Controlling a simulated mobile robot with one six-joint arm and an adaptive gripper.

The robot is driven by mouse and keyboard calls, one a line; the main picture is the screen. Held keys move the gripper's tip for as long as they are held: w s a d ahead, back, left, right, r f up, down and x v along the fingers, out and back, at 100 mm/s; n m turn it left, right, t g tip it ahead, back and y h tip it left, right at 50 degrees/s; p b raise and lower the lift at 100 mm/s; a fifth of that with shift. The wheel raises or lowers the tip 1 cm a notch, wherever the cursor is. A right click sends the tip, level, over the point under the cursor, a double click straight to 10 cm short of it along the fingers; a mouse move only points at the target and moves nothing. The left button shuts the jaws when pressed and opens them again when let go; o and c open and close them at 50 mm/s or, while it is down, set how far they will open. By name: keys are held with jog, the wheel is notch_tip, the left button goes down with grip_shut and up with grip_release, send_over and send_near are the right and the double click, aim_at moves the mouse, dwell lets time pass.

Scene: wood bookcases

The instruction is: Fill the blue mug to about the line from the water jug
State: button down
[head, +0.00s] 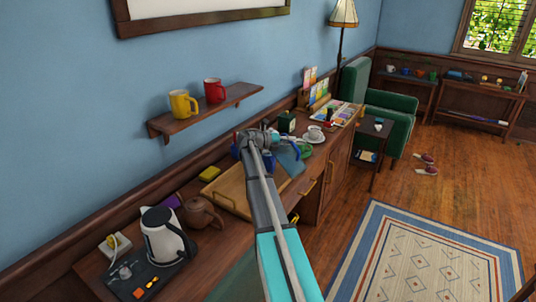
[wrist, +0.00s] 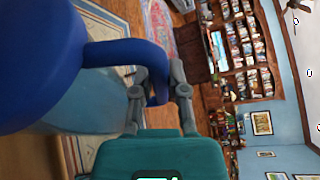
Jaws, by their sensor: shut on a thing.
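The water jug (wrist: 95,95) fills the left of the wrist view, with a dark blue lid and handle and a pale translucent body. My gripper (wrist: 158,88) is shut on the handle (wrist: 155,65). Against the sideways-looking room, the jug looks strongly tilted, handle uppermost. A dark blue object (head: 236,151), perhaps the blue mug, shows partly behind my arm. Its line, its water level and the jug's spout are not visible.
A wooden tray (head: 232,190), yellow sponge-like block (head: 210,173), brown teapot (head: 202,213) and kettle (head: 165,236) stand nearer on the desk (head: 310,199). A white cup on a saucer (head: 315,138) stands beyond. Yellow (head: 183,104) and red (head: 214,91) mugs sit on the wall shelf (head: 205,112).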

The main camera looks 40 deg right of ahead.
jog(key=shift+s+f+m+y+b, duration=0.3)
jog(key=shift+s+f+m+b, duration=0.45)
jog(key=shift+s+f, duration=0.35)
jog(key=shift+w+d+r+t+p, duration=0.1)
jog(key=shift+r+t+p, duration=0.2)
jog(key=shift+p, duration=0.15)
jog(key=shift+w+f, duration=0.1)
jog(key=shift+f, duration=0.05)
jog(key=shift+m, duration=0.25)
